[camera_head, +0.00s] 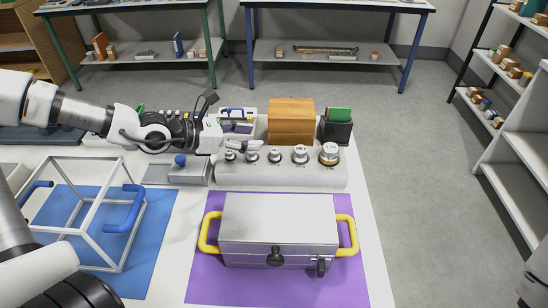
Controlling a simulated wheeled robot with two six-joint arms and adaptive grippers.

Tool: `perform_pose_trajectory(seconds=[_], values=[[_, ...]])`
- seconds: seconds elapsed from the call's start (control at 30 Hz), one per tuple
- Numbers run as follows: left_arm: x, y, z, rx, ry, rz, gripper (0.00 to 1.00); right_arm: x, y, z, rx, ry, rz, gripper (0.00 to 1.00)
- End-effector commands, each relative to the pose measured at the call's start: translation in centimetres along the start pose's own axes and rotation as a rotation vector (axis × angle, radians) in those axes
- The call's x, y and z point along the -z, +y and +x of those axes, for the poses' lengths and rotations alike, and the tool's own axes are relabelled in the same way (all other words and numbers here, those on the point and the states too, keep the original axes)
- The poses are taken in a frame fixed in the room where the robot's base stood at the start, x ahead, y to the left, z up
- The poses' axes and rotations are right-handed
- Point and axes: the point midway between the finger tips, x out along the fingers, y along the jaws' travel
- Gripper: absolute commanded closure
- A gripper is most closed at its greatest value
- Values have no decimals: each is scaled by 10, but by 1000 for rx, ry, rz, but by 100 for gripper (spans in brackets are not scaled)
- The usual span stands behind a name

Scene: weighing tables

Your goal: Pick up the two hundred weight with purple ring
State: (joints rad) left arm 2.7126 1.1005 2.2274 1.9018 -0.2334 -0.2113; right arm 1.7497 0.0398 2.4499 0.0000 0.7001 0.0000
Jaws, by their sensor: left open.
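Several silver weights stand upright in a row on a white rounded rack, growing larger to the right: a small one (230,156), then others (252,155) and (275,156), a larger one (300,155), and the largest (329,154) with a yellowish ring. Ring colours on the smaller weights are too small to tell, so I cannot make out the purple one. My left gripper (236,123) is open and empty, over the left end of the rack, its lower finger close above the smaller weights. My right gripper is not in view.
A silver box (280,220) with yellow handles sits on a purple mat (205,282) in front of the rack. A clear-framed box with blue handles (124,212) stands on a blue mat (150,240). A wooden box (292,120) and dark holder (337,130) stand behind.

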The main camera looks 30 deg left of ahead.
Motion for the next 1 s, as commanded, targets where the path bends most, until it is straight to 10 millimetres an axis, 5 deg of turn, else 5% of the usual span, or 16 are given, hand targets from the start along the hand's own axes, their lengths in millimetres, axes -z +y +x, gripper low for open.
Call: perform_pose_trajectory(seconds=[0.1,0.3,0.77,1.0], values=[[25,0,10,0,0,0,45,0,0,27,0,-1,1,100],[44,0,18,0,0,0,45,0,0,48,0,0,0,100],[44,0,50,-1,4,2,45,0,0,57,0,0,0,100],[44,0,85,0,6,5,45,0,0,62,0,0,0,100]])
